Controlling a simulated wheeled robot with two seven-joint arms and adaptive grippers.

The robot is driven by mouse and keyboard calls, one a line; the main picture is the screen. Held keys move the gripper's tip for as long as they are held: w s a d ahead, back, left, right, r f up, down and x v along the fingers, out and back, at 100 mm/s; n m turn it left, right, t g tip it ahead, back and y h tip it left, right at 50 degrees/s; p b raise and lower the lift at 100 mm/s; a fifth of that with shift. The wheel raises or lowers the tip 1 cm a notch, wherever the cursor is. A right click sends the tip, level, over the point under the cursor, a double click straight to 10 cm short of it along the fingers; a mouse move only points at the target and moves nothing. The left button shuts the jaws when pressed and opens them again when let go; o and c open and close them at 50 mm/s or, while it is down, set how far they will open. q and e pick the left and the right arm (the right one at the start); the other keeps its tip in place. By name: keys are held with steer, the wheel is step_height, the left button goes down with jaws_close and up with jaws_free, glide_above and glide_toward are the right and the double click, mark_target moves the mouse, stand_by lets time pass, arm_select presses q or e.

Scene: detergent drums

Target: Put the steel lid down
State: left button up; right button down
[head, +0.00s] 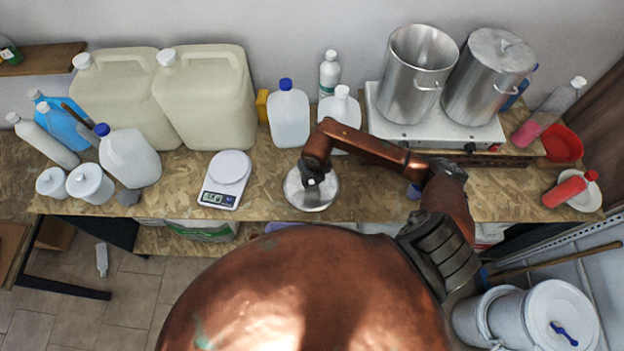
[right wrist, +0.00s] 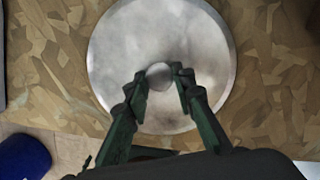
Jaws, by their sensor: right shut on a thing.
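The steel lid (head: 326,196) is a round, shiny grey disc at the front middle of the wooden worktop, right of the kitchen scale. In the right wrist view the lid (right wrist: 125,50) shows nearly whole, with a round knob (right wrist: 159,76) at its centre. My right gripper (head: 313,178) is above the lid. Its two fingers (right wrist: 160,88) are on either side of the knob, shut on it. The lid looks flat and level; I cannot tell whether it touches the worktop. My left gripper is not in view.
The kitchen scale (head: 229,169) is left of the lid. A blue-capped jug (head: 289,118) stands behind it. An open steel pot (head: 413,80) and a lidded pot (head: 488,85) stand on a white hotplate (head: 440,132) at the right. The worktop's front edge is close to the lid.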

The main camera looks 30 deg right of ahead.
mark_target(314, 190)
steer(key=shift+f, duration=0.1)
steer(key=c, duration=2.1)
jaws_free()
steer(key=o, duration=0.5)
steer(key=shift+r, duration=0.55)
steer(key=r+b, duration=0.1)
steer(key=r, duration=0.2)
steer(key=s+r+b, duration=0.1)
steer(key=r, duration=0.3)
steer(key=r+b, duration=0.1)
steer(key=r, duration=0.3)
steer(key=shift+s+a, duration=0.15)
steer(key=shift+s, duration=0.25)
